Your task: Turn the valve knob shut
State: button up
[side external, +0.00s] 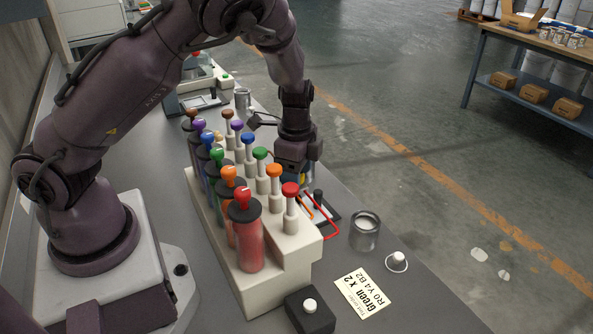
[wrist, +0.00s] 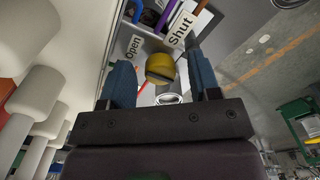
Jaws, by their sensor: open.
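A round yellow valve knob (wrist: 160,67) shows in the wrist view between the blue fingers of my gripper (wrist: 158,78). The fingers are open, one on each side of the knob, with a visible gap on both sides. A white "Open" label (wrist: 134,46) lies left of the knob and a white "Shut" label (wrist: 181,28) lies above and right of it. I cannot tell which label the knob is turned to. In the side external view, my gripper (side external: 299,175) points down behind the rack and mostly hides the knob.
A cream rack (side external: 270,285) with several coloured-top dispensers stands close to my gripper. Red and orange bars (side external: 330,229) stand near my gripper.

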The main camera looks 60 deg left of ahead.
jog(key=c, duration=0.9)
jog(key=shift+c, duration=0.2)
jog(key=shift+m, duration=0.5)
jog(key=m, duration=0.3)
jog(key=shift+m, duration=0.4)
jog(key=m, duration=0.9)
jog(key=shift+w, duration=0.1)
jog(key=shift+m, duration=2)
